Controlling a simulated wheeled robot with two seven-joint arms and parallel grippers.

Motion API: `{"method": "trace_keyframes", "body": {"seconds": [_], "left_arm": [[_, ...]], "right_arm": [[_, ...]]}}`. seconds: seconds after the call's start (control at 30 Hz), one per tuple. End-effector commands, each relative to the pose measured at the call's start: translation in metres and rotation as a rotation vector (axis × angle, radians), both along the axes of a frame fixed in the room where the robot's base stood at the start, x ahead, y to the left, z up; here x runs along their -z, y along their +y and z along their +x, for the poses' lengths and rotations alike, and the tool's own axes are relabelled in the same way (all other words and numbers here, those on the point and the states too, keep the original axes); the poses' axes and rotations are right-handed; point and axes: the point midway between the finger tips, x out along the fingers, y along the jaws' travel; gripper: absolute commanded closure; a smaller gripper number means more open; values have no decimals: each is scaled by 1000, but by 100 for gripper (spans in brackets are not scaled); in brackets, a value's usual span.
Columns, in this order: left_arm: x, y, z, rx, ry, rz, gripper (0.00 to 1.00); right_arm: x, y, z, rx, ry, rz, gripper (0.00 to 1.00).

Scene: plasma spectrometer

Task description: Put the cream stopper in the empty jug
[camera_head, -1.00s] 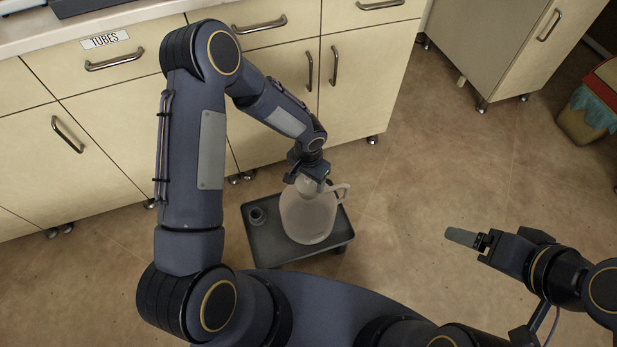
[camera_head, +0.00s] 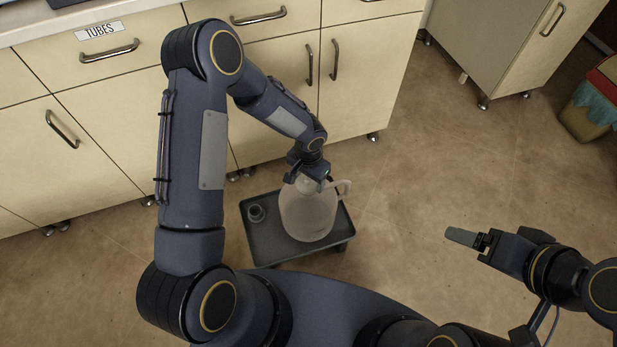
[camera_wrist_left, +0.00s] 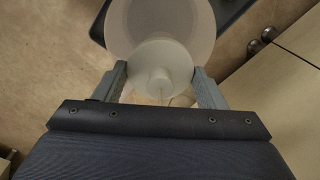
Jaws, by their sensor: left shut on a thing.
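The pale translucent jug (camera_head: 309,218), with a side handle, stands upright on a dark low cart (camera_head: 268,246). It also shows in the left wrist view (camera_wrist_left: 195,22). My left gripper (camera_head: 308,181) is over the jug's top. In the left wrist view the fingers (camera_wrist_left: 160,84) are shut on the round cream stopper (camera_wrist_left: 158,78), which has a small knob in its middle. The stopper lines up with the jug's mouth. I cannot tell whether it is in the mouth or just above it. My right gripper (camera_head: 470,239) is over the floor to the right, seen side-on, with nothing clearly held.
A small round grey vessel (camera_head: 256,213) stands at the left of the cart. Cream cabinets (camera_head: 372,75) line the back, one drawer labelled TUBES. A bin (camera_head: 590,112) is at the far right. The brown floor (camera_head: 420,190) right of the cart is clear.

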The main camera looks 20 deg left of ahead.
Motion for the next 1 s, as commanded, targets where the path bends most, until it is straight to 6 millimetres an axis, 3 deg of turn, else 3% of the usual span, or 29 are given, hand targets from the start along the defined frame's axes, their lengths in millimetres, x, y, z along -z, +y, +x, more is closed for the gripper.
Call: {"method": "trace_keyframes", "body": {"seconds": [0.97,1.0], "left_arm": [[18,0,0,0,0,0,59],[18,0,0,0,0,0,33]], "right_arm": [[18,0,0,0,0,0,20],[18,0,0,0,0,0,20]]}}
